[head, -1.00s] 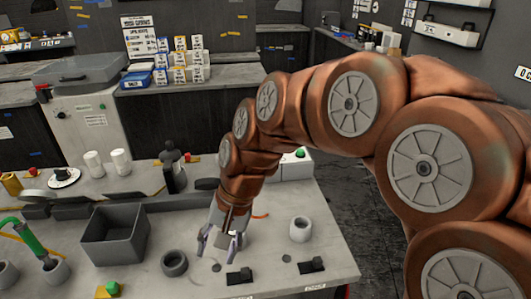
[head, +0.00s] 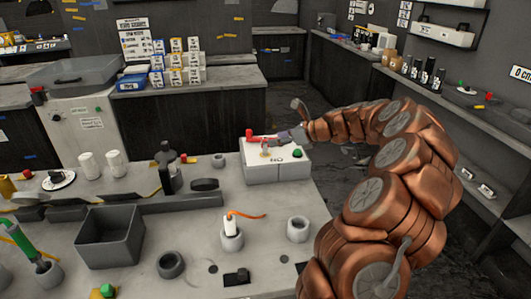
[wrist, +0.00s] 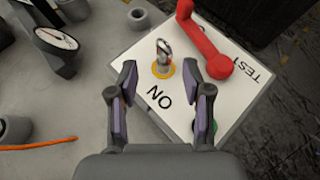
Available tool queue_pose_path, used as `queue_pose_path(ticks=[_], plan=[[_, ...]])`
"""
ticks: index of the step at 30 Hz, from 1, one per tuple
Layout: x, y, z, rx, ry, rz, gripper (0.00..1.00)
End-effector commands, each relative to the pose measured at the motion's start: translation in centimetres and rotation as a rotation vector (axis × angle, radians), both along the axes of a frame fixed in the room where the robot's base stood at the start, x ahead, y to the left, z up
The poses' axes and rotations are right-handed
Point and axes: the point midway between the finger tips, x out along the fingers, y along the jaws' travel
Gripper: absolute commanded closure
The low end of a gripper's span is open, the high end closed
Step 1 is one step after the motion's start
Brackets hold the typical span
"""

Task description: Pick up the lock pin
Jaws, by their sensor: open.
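The lock pin (wrist: 162,57) appears to be the small metal pin with a looped top, standing upright in a yellow collar on the white switch box (wrist: 150,97). In the head view the pin (head: 265,152) is small, near the middle of the box top (head: 284,158). My gripper (wrist: 160,76) is open and empty. In the wrist view the pin shows just beyond the fingertips, centred between them; I cannot tell the height gap.
A red lever (wrist: 207,42) lies close to the pin, beside the word TEST. A green button (head: 297,154) is at the box's right. A gauge (wrist: 52,38) stands left in the wrist view. A socket with an orange cord (head: 247,215) is on the bench.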

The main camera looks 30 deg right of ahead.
Motion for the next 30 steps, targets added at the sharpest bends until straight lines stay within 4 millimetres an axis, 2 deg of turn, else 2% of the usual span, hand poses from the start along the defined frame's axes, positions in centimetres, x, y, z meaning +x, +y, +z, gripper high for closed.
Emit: queue_pose_path(ticks=[2,5,22,30], plan=[[0.1,-1.1,-0.3,0.020,0.003,-0.031,0.51],[0.6,-1.2,-0.6,0.030,0.003,-0.043,0.51],[5.0,1.7,-3.9,0.029,0.005,-0.039,0.51],[5.8,1.9,-4.5,0.027,0.003,-0.040,0.51]])
